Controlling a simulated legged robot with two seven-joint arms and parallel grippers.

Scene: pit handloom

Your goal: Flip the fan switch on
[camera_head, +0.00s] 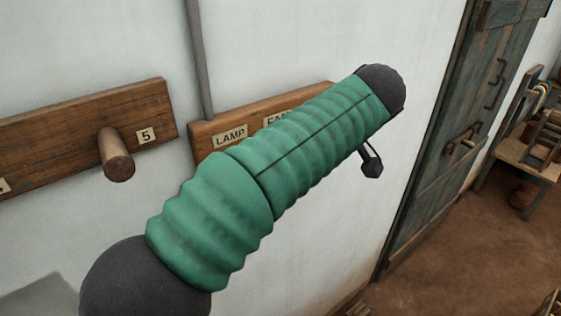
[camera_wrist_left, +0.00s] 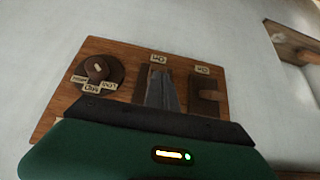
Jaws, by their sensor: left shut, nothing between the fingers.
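A wooden switch board on the white wall (camera_head: 203,133) shows in the head view with the labels LAMP (camera_head: 230,136) and FAN; my green left arm covers the rest, including the switches. In the left wrist view the board (camera_wrist_left: 52,122) appears turned over, with a round dark dial (camera_wrist_left: 97,70) at left and two switch places to its right, each with a small label. My left gripper (camera_wrist_left: 158,74) is shut and empty, in front of the middle switch place and largely hiding it. Contact cannot be told. The right switch (camera_wrist_left: 207,97) is dark brown. My right gripper is not in view.
A wooden rail (camera_head: 70,140) with a round peg (camera_head: 116,155) and a 5 label is left of the board. A grey conduit (camera_head: 199,60) runs above the board. A weathered door (camera_head: 440,150) and a wooden stand (camera_head: 525,150) are at right, over bare brown floor.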

